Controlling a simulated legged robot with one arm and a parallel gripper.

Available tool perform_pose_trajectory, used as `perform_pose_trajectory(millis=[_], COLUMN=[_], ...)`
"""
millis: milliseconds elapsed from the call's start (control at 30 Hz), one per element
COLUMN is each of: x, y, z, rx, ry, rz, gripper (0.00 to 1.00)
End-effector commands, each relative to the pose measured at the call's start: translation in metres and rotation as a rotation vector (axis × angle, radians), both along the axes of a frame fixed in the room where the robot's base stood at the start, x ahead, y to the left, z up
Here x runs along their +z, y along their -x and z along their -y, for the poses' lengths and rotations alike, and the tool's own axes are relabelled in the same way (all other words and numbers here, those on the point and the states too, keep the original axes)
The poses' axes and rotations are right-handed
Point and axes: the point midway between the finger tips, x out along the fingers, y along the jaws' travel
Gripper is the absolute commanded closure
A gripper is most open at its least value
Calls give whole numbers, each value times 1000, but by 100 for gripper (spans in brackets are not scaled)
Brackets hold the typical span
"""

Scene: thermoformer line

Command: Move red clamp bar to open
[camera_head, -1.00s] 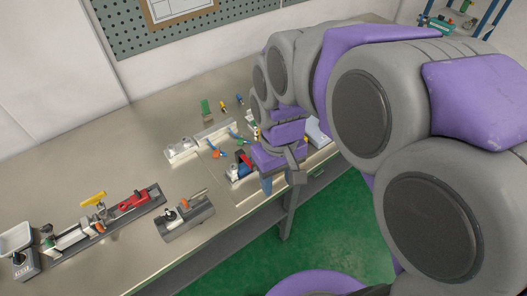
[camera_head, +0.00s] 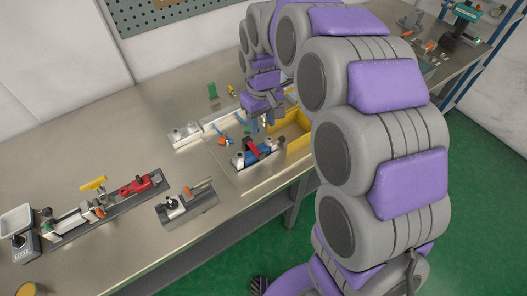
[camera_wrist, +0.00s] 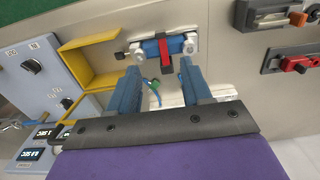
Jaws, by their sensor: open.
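The red clamp bar (camera_head: 253,147) lies across a blue fixture (camera_head: 265,151) with light metal ends, on a plate near the front edge of the bench. In the wrist view the red bar (camera_wrist: 165,54) crosses the middle of the blue body (camera_wrist: 151,48), between two round metal ends. My gripper (camera_head: 263,121) is above and behind the fixture in the head view. In the wrist view its two blue fingers (camera_wrist: 159,68) are spread apart with nothing held between them. The red bar shows beyond the fingertips, apart from them.
A yellow-walled bin (camera_head: 298,146) stands right of the fixture. A second fixture with a red toggle part (camera_head: 136,187) and a small grey block (camera_head: 187,208) lie to the left. A white rail unit (camera_head: 186,134) is behind.

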Motion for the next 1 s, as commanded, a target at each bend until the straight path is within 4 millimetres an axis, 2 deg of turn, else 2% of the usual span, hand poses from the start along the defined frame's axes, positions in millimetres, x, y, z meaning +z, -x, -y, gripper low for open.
perform_pose_trajectory(millis=[33, 200, 600, 800, 1000], x=[-13, -47, -120, -137, -140], y=[0, 1, 1, 1, 1], z=[0, 0, 1, 1, 1], rx=[0, 0, -1, -1, -1], ry=[1, 1, 0, -1, -1], rz=[-2, -4, -4, -1, 0], gripper=[51, 51, 51, 51, 51])
